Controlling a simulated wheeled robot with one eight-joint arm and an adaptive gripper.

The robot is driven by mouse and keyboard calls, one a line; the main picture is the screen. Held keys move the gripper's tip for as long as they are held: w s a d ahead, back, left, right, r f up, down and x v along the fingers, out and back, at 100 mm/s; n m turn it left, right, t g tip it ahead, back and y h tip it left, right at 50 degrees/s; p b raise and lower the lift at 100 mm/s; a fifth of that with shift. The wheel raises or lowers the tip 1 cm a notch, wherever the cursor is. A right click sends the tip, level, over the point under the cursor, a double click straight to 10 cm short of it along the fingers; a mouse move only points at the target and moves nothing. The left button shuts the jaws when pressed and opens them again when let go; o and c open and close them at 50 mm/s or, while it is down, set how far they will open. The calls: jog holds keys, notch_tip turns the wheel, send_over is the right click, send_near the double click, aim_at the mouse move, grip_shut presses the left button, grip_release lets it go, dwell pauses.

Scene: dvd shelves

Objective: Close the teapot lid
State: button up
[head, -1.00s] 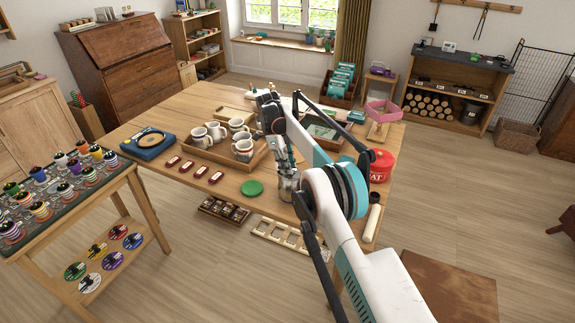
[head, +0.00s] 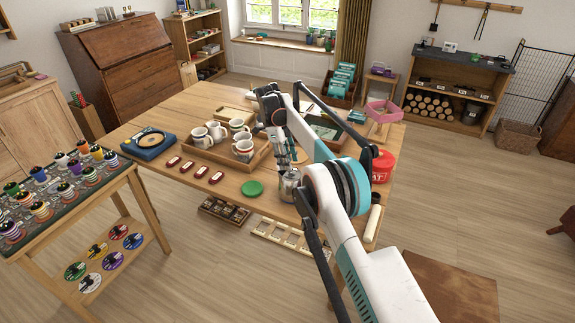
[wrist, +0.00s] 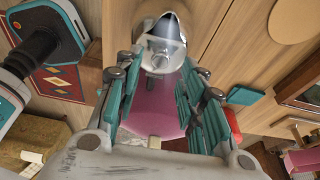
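The teapot (head: 288,186) is a small silvery metal pot on the wooden table, near its front edge. My gripper (head: 285,164) is just above it, pointing down, and partly hides its top. In the wrist view the shiny metal teapot (wrist: 163,50) lies just beyond the fingertips, with a dark pointed area at its upper part. I cannot tell clearly how the lid stands. My gripper (wrist: 157,74) has its teal finger pads spread apart, with nothing held between them. I cannot tell whether a finger touches the pot.
A green disc (head: 252,188) lies left of the teapot. A tray (head: 257,160) of mugs (head: 243,147) stands behind it, and a red tin (head: 382,166) stands to the right, beyond my arm. Small red items (head: 201,171) lie at the left. Bare table surrounds the green disc.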

notch_tip(320, 180, up, 7)
dwell(0.3)
